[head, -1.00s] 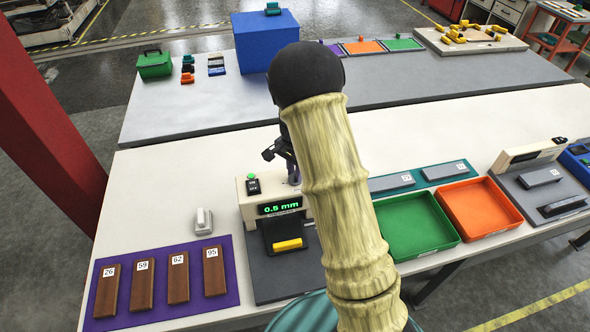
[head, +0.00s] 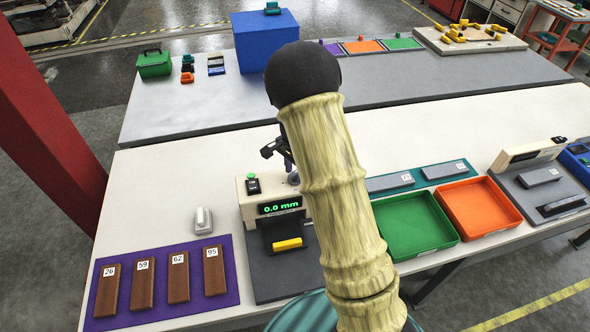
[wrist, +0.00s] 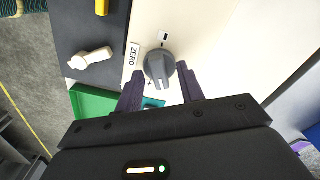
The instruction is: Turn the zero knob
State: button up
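The zero knob (wrist: 159,66) is a dark grey dial with a pointer ridge, beside a "ZERO" label (wrist: 134,56) on the cream gauge housing. In the wrist view my gripper (wrist: 160,70) is open, with its two purple fingers apart on either side of the knob's outline and gaps showing. In the head view my gripper (head: 280,150) is above the back of the gauge (head: 246,207), with its fingers partly hidden by my arm. The grey knob (head: 293,178) shows below it. The gauge's green display (head: 279,207) reads 0.0 mm.
A yellow-handled part (head: 287,244) sits on the gauge's dark base. A purple mat (head: 225,290) with numbered brown blocks lies left. Green (head: 412,222) and orange (head: 480,207) trays stand right. A small white-grey object (head: 203,220) stands left of the gauge.

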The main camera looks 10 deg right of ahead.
notch_tip(320, 180, up, 18)
jog(key=b, duration=0.3)
jog(key=shift+f, duration=0.25)
jog(key=shift+f, duration=0.1)
dwell(0.3)
jog(key=s+f+n+t, duration=0.1)
jog(key=s+f+n, duration=0.4)
jog(key=s, duration=0.5)
jog(key=s+f+n+t, duration=0.1)
jog(key=s+f+n, duration=0.3)
jog(key=s+n, duration=0.3)
jog(key=s, duration=0.4)
jog(key=shift+f+t, duration=0.3)
jog(key=shift+f, duration=0.1)
jog(key=shift+d, duration=0.15)
